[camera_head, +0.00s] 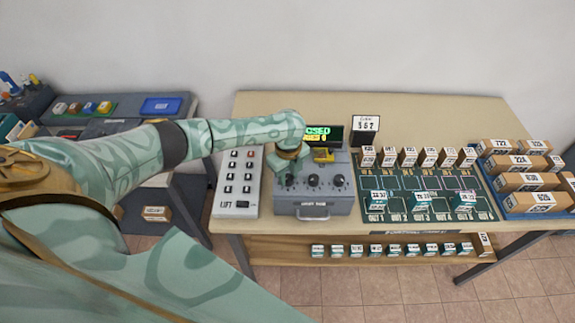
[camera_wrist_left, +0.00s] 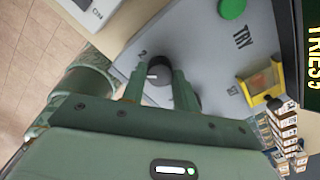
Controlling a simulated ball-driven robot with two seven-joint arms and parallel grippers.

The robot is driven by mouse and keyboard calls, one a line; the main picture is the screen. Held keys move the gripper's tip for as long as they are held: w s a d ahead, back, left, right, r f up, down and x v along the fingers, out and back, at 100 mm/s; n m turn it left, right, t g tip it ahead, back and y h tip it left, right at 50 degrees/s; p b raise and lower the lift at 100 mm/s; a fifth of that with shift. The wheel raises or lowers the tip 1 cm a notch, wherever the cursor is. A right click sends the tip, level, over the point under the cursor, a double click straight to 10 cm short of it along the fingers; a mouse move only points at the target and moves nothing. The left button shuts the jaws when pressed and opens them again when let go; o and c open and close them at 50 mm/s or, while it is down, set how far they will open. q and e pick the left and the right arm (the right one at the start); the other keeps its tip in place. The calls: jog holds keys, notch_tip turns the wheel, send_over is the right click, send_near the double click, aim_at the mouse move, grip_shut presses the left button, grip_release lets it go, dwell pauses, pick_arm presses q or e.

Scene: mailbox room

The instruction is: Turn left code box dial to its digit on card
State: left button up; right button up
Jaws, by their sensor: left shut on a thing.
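The grey code box (camera_head: 328,203) stands on the table with a row of dark dials on its top. My left gripper (camera_wrist_left: 160,88) comes down on the box from the left. In the left wrist view its two fingers are shut on the left dial (camera_wrist_left: 158,72), a dark round knob with a pale mark. A digit 2 is printed beside that dial. The card (camera_head: 366,124) stands upright behind the box and shows a three-digit code, too small to read surely. The gripper's wrist hides part of the box top in the head view. My right gripper is not in view.
A lit display (camera_head: 324,133) behind the box reads CLOSED. A green button (camera_wrist_left: 232,8) marked TRY and a yellow part (camera_wrist_left: 261,85) are on the box. A white keypad panel (camera_head: 238,185) is to its left, a green mat (camera_head: 430,183) with small boxes to its right.

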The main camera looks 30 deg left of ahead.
pick_arm(q)
jog(key=n+p, duration=0.3)
jog(key=shift+r+n, duration=0.15)
jog(key=shift+n, duration=0.25)
jog(key=n+p, duration=0.2)
jog(key=n, duration=0.1)
jog(key=shift+n+p, duration=0.3)
jog(key=shift+p, duration=0.05)
jog(key=n+p, duration=0.2)
jog(key=n, duration=0.2)
jog(key=shift+n, duration=0.3)
jog(key=shift+f+n+p, duration=0.2)
jog(key=shift+n+p, duration=0.4)
jog(key=shift+n, duration=1.5)
jog(key=o, duration=1)
jog(key=shift+c, duration=0.2)
jog(key=shift+r, duration=0.1)
